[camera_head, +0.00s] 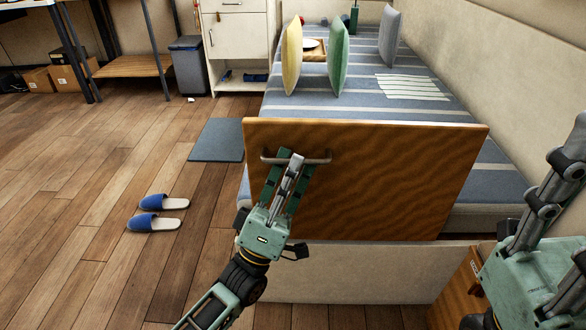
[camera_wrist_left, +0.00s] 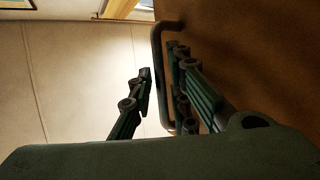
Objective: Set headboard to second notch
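The headboard (camera_head: 400,180) is a brown wood-grain panel standing across the near end of the bed. A metal bar handle (camera_head: 320,158) is fixed to its upper left face. My left gripper (camera_head: 287,165) is at the left part of this handle, its fingers spread apart. In the left wrist view the handle (camera_wrist_left: 157,80) runs between the fingers of the left gripper (camera_wrist_left: 160,70), with a gap on the left finger's side. No notches can be made out. My right gripper (camera_head: 550,190) is at the right edge, partly cut off, away from the headboard; its opening is unclear.
A pale panel (camera_head: 360,275) stands low below the headboard. The striped bed (camera_head: 360,88) carries cushions and a tray. A wall runs along the right. Blue slippers (camera_head: 155,222) and a dark mat (camera_head: 217,140) lie on the floor at left, which is otherwise largely clear.

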